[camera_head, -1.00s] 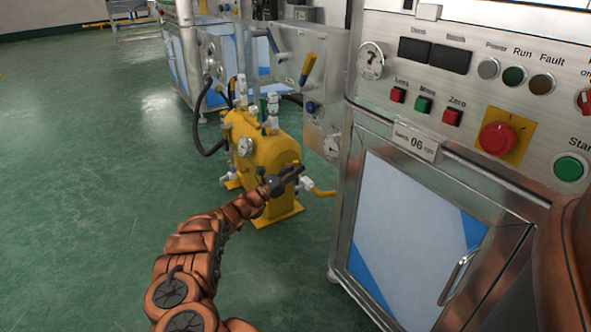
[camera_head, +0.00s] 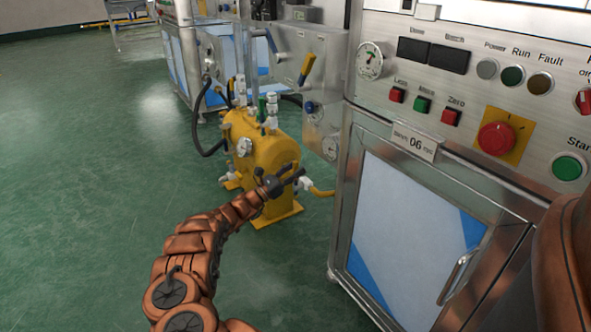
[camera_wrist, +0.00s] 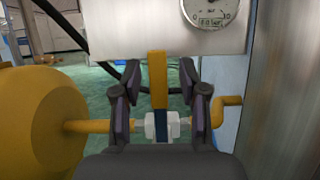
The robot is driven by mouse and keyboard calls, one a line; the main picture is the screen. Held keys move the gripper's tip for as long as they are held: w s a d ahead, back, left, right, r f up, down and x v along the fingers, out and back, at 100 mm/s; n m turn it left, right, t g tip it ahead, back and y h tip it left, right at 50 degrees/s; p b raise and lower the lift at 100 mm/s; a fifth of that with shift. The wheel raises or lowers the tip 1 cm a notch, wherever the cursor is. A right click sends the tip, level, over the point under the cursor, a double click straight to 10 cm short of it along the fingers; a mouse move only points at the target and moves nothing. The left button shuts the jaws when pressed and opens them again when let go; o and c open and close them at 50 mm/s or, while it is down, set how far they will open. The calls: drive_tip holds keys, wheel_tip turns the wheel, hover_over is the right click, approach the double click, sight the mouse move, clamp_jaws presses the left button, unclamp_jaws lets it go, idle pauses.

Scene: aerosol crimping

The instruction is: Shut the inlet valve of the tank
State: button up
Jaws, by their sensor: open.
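The yellow tank (camera_head: 262,150) stands on the floor beside the steel bench. It also fills the left of the wrist view (camera_wrist: 40,118). On the yellow pipe to its right sits the inlet valve, a pale fitting (camera_wrist: 151,127) in the wrist view. Its yellow lever (camera_wrist: 158,82), dark blue near the base, points up in that view, across the pipe. My gripper (camera_wrist: 160,97) is open, with one finger on each side of the lever and clear gaps between. In the head view, my gripper (camera_head: 293,174) is at the tank's right side, partly covering the valve.
A steel panel with a gauge (camera_wrist: 210,14) hangs just beyond the lever. The pipe's bent end (camera_wrist: 230,108) is right of my right finger. The steel bench (camera_head: 340,200) stands close on the right. Green floor (camera_head: 90,190) is free on the left.

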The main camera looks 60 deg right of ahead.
drive_tip(key=v, duration=1.1)
drive_tip(key=shift+w+a, duration=0.15)
drive_tip(key=shift+a, duration=0.1)
